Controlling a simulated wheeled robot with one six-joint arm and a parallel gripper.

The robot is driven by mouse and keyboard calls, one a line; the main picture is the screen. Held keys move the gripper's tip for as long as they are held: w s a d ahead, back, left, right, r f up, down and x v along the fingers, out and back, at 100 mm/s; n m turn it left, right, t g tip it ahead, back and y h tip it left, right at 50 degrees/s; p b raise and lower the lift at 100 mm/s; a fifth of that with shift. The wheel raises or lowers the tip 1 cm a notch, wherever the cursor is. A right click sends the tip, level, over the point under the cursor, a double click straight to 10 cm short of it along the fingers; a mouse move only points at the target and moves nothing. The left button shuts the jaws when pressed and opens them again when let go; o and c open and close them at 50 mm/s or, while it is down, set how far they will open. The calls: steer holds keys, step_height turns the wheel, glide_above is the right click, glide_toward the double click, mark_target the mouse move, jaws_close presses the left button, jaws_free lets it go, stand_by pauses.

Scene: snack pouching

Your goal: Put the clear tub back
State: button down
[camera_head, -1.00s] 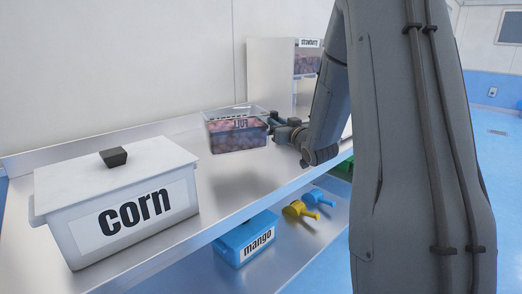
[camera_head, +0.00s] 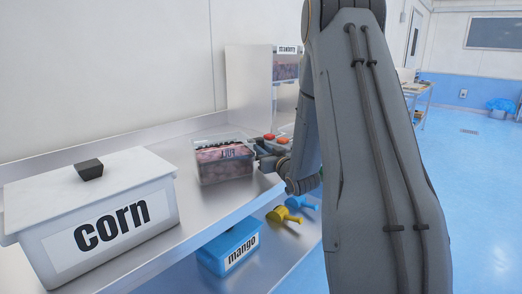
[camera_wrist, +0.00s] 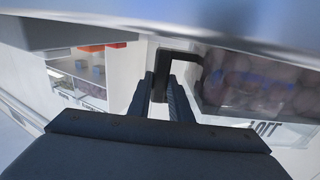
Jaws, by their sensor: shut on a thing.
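The clear tub (camera_head: 224,163) is see-through, with reddish-brown contents and a dark-lettered label on its front. It is at or just above the upper metal shelf (camera_head: 190,213); I cannot tell if it touches. My gripper (camera_head: 259,149) is at the tub's right side. In the wrist view, my gripper's fingers (camera_wrist: 166,88) are shut on the dark handle (camera_wrist: 185,57) of the tub, whose wall (camera_wrist: 255,85) fills the right side.
A white corn bin (camera_head: 95,225) with a black-knobbed lid stands at the front left. A strawberry container (camera_head: 286,68) is at the back. A blue mango box (camera_head: 229,246) and yellow (camera_head: 284,215) and blue (camera_head: 302,202) scoops are on the lower shelf.

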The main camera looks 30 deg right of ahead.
steer(key=c, duration=1.6)
jaws_free()
steer(key=shift+f, duration=0.1)
steer(key=shift+r, duration=0.2)
steer(key=s, duration=0.8)
steer(key=s+b, duration=0.1)
steer(key=s, duration=0.3)
steer(key=shift+a, duration=0.3)
steer(key=shift+f, duration=0.1)
